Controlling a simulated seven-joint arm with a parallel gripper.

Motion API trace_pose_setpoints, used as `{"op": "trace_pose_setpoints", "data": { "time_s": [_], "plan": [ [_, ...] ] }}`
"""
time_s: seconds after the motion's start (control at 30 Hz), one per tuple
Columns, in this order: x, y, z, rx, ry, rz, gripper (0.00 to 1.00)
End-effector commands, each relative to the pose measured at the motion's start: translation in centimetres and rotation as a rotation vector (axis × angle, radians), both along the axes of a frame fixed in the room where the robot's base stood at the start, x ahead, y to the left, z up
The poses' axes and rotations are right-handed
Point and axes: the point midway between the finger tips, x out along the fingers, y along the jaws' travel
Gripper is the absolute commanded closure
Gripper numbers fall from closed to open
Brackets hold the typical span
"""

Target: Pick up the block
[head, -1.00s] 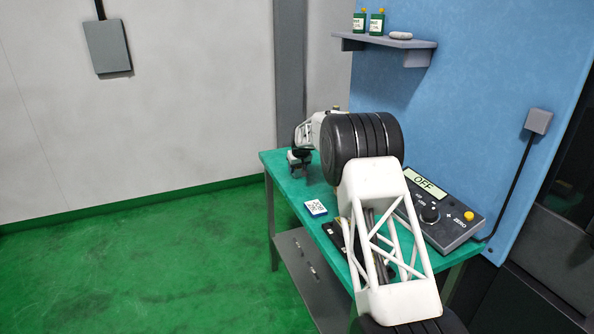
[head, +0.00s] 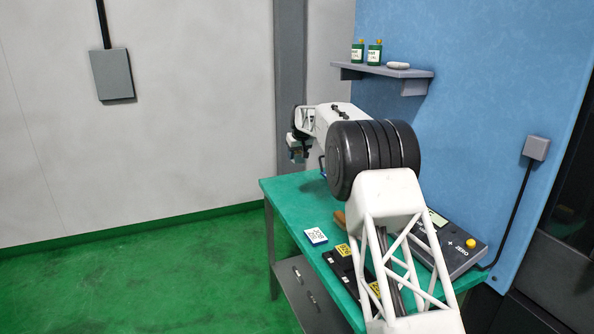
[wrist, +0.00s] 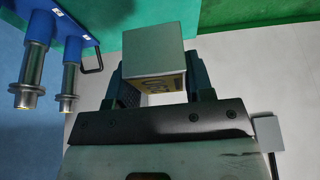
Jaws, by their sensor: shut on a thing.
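The block (wrist: 152,48) is a grey, box-shaped piece with a yellow patterned label on one side. In the wrist view it sits between the two dark fingers of my gripper (wrist: 158,84), which is shut on it. In the head view my gripper (head: 297,151) is small, beyond my arm, and raised above the far left end of the green table (head: 284,196). The block's details there are too small to tell.
A white card with a code (head: 316,236) lies at the table's left edge. A dark plate with yellow labels (head: 343,262) and a control box (head: 462,250) lie nearer. In the wrist view, a blue piece with two metal cylinders (wrist: 38,62) is at left.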

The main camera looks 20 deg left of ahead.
Motion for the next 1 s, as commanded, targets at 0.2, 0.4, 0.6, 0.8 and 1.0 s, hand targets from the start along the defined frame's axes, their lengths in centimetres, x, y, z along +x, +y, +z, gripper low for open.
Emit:
{"op": "trace_pose_setpoints", "data": {
  "time_s": [0.2,0.4,0.6,0.8,1.0],
  "plan": [
    [0.0,0.0,4.4,0.001,-0.001,0.0,0.9],
    [0.0,0.0,6.9,0.0,-0.001,0.0,0.9],
    [0.0,0.0,7.8,0.0,0.0,0.0,0.9],
    [0.0,0.0,8.0,0.0,0.0,0.0,0.9],
    [0.0,0.0,8.0,0.0,0.0,0.0,0.9]
  ]
}}
